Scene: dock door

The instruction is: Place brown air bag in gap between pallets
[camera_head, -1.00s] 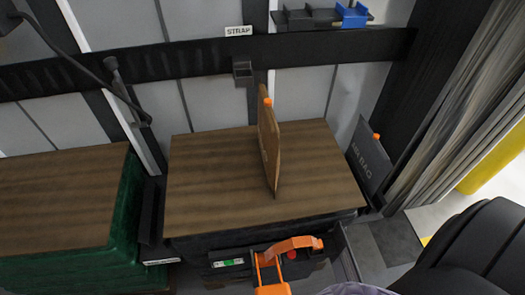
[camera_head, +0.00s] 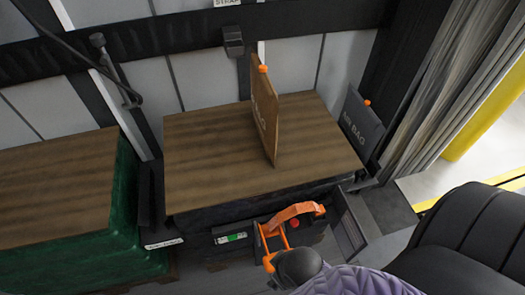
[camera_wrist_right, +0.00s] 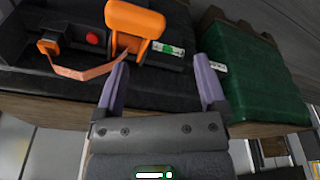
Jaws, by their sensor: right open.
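The brown air bag (camera_head: 264,112) stands upright on the wood-topped pallet load (camera_head: 205,150), with an orange cap at its upper edge. A second pallet load, wrapped in green (camera_head: 100,245), stands to the left. Between the two loads is a narrow dark gap (camera_head: 148,195); its depth is hidden. My right gripper (camera_wrist_right: 162,85) is open and empty in the right wrist view, its two fingers apart below the orange-handled tool (camera_wrist_right: 135,25). In the head view my purple right arm comes in at the bottom, well in front of the bag. My left gripper is not in view.
A dark grey air bag (camera_head: 361,125) leans at the right end of the middle load. The orange-handled tool (camera_head: 292,215) sits on a dark ledge along that load's front side. A black bracket (camera_head: 233,40) is on the back wall.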

